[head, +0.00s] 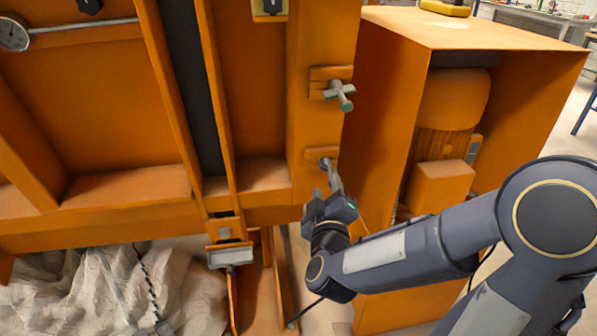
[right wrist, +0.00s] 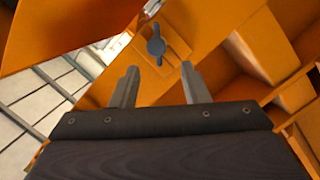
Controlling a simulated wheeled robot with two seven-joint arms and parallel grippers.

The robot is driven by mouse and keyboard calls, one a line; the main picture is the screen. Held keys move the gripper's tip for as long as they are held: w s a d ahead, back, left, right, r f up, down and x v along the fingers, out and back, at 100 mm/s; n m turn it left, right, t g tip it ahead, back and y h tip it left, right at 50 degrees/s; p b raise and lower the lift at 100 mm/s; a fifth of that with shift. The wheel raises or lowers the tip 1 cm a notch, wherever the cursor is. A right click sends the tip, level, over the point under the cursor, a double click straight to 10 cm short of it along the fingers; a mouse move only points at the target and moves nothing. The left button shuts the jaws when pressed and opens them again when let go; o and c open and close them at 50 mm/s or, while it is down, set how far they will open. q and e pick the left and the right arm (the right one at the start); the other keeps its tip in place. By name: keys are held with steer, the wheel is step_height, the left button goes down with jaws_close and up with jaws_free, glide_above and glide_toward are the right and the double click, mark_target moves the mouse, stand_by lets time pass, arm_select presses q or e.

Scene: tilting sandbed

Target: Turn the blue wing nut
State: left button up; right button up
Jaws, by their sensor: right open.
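The blue wing nut (right wrist: 156,45) shows as a dark blue-grey two-winged piece on an orange plate in the right wrist view. It lies just beyond the fingertips, roughly in line with the gap between them. In the head view the wing nut (head: 326,162) is small and partly hidden by my gripper, low on the orange post. My right gripper (head: 333,182) reaches up to it from below. In the right wrist view the right gripper (right wrist: 160,82) is open, with nothing between its fingers. My left gripper is not in view.
A grey-green clamp handle (head: 340,93) sticks out of the post above the wing nut. An orange cabinet (head: 390,110) with a motor (head: 452,100) stands to the right. A dial gauge (head: 14,34) is at the upper left.

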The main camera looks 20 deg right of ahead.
mark_target(326, 171)
steer(key=x, duration=0.7)
steer(key=shift+d, duration=0.2)
steer(key=shift+s, duration=0.1)
steer(key=shift+c, duration=0.4)
jaws_close()
